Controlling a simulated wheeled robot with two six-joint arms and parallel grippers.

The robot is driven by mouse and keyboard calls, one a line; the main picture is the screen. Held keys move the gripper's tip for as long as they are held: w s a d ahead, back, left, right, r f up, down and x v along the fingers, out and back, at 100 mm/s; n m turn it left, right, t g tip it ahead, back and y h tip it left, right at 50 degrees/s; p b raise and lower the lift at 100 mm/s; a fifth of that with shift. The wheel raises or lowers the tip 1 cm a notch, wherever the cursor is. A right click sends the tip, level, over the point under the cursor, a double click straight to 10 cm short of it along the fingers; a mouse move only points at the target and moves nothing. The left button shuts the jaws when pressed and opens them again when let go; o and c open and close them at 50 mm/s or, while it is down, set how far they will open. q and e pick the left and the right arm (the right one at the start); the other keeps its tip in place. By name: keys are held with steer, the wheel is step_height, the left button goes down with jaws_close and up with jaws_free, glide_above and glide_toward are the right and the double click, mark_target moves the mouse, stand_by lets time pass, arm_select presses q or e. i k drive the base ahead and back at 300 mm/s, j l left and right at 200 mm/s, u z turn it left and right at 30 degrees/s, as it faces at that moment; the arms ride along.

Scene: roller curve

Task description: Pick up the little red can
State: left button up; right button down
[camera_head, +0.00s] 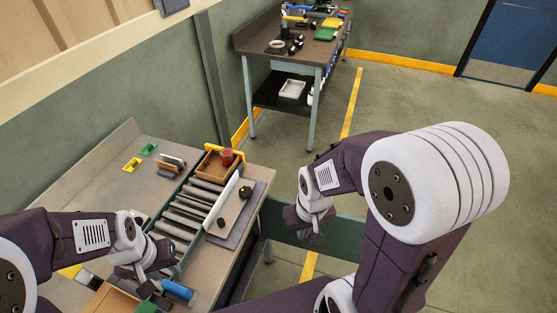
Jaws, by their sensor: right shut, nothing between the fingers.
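The little red can (227,157) stands in a small wooden tray (208,172) at the far end of the roller conveyor (181,219). My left gripper (152,282) is low over the near end of the rollers, well short of the can. Its fingers are dark and small, so I cannot tell whether it is open or shut. My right gripper (308,234) hangs past the right edge of the bench, shut and empty, apart from the can.
A white rail (227,201) runs along the rollers' right side. A blue cylinder (176,289) is near my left gripper. Yellow (131,165) and green (148,149) pieces lie left. A second workbench (258,43) stands behind.

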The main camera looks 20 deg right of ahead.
mark_target(227, 154)
steer(key=l+z, duration=0.2)
steer(key=z, duration=0.15)
steer(key=i+l+z, duration=0.1)
steer(key=z, duration=0.25)
steer(key=i+l+z, duration=0.1)
steer(key=z, duration=0.3)
steer(key=u, duration=0.45)
steer(key=i+l+u, duration=0.1)
steer(key=u, duration=0.35)
steer(key=i+l+u, duration=0.1)
steer(key=u, duration=0.35)
steer(key=l+u, duration=0.1)
steer(key=u, duration=0.35)
steer(key=l+u, duration=0.1)
steer(key=u, duration=0.35)
steer(key=l+u, duration=0.15)
steer(key=u, duration=0.3)
steer(key=i, duration=0.05)
